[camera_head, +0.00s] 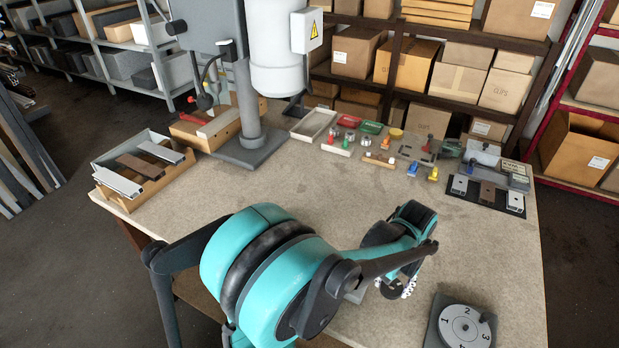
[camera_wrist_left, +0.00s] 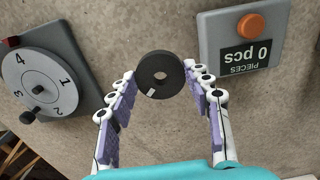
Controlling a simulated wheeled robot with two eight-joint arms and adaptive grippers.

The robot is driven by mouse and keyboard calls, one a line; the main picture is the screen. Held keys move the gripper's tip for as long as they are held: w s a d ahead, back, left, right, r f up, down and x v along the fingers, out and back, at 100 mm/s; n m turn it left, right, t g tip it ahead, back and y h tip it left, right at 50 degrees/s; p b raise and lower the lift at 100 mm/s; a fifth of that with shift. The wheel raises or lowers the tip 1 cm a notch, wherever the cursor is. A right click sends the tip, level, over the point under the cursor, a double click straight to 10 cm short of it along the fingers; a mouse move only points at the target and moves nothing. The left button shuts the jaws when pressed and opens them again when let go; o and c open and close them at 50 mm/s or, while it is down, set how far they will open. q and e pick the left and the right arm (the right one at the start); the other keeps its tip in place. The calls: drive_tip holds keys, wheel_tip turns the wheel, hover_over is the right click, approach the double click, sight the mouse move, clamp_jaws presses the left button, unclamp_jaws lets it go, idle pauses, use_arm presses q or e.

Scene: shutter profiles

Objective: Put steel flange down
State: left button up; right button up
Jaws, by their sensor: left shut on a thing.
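The steel flange is a dark ring with a round hole and a small pale mark; in the left wrist view it (camera_wrist_left: 160,75) sits between the fingertips. My left gripper (camera_wrist_left: 160,78) is shut on it, with purple-padded fingers at either side. I cannot tell whether the flange touches the bench top. My right gripper is not in view.
A numbered dial on a dark base (camera_head: 465,325) is right of the gripper. A grey piece counter with an orange button (camera_wrist_left: 244,38) reads 0. Profiles (camera_head: 487,193), coloured parts and a drill press (camera_head: 250,145) stand farther back. The bench middle (camera_head: 345,195) is clear.

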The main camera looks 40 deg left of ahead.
use_arm(q)
drive_tip(key=s+d+r+n+p, duration=0.1)
drive_tip(key=s+r+n+p, duration=0.25)
drive_tip(key=s+n, duration=0.35)
use_arm(e)
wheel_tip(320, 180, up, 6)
drive_tip(key=p, duration=0.2)
use_arm(q)
drive_tip(key=n+b, duration=0.4)
drive_tip(key=n, duration=0.7)
hover_over(400, 308)
wheel_tip(400, 308, down, 4)
drive_tip(key=shift+f, duration=0.2)
drive_tip(key=shift+f+b, duration=0.6)
drive_tip(key=shift+f, duration=1.4)
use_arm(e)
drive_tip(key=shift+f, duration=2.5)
use_arm(q)
drive_tip(key=shift+f, duration=0.1)
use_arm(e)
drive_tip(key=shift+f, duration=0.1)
use_arm(q)
drive_tip(key=o, duration=1.4)
drive_tip(key=shift+c, duration=0.2)
